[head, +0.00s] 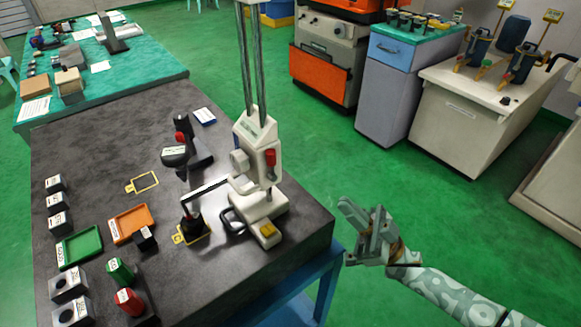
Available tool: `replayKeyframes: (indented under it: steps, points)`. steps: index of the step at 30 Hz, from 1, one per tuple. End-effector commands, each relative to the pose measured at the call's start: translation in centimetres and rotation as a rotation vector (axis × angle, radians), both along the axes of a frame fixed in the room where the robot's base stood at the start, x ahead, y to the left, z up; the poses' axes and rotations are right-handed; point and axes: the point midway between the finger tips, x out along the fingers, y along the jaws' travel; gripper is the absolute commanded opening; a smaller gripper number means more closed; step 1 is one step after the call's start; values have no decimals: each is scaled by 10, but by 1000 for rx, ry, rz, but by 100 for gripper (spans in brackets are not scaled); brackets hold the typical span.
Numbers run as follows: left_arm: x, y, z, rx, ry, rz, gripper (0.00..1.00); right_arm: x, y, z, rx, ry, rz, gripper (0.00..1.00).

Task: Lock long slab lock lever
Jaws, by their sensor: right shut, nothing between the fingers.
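A white upright device (262,165) with two tall grey rods stands near the right edge of the dark table. A red knob or lever (271,158) is on its upper body, and a dark looped handle (233,221) is at its base. I cannot tell which part is the long slab lock lever, or whether it is locked. A pale arm (207,190) reaches left from the device above a black piece (192,226). My right gripper (349,211) is shut and empty, right of the table and apart from the device. My left gripper is not in view.
The dark table (100,150) also holds a green tray (80,247), an orange tray (131,223), red and green cylinders and several small blocks. A black stand (190,150) is behind. Green floor (440,225) lies open right of the table; cabinets (390,80) stand at the back.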

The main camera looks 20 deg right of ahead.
Motion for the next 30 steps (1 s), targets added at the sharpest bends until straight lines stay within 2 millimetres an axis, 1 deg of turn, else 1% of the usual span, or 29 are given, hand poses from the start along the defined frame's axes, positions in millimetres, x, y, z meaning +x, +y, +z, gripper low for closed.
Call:
replayKeyframes:
  steps: [2, 5, 10, 15, 19, 21, 24, 30]
  points:
    - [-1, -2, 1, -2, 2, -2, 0, 1, 1, 2, 1, -1, 0, 0]
    - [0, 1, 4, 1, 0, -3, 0, 4, 6, 9, 1, -2, 0, 0]
    - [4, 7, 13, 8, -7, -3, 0, 16, 23, 32, 3, -5, -1, 0]
    - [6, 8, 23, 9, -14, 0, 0, 32, 44, 59, 2, -5, 0, 0]
    - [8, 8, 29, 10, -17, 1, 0, 43, 59, 77, 3, -4, 0, 0]
    - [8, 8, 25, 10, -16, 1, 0, 51, 69, 72, 2, -1, -1, 0]
    - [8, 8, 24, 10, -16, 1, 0, 58, 80, 71, 2, 0, 0, 0]
    - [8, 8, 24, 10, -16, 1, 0, 65, 89, 71, 0, 1, -1, 0]
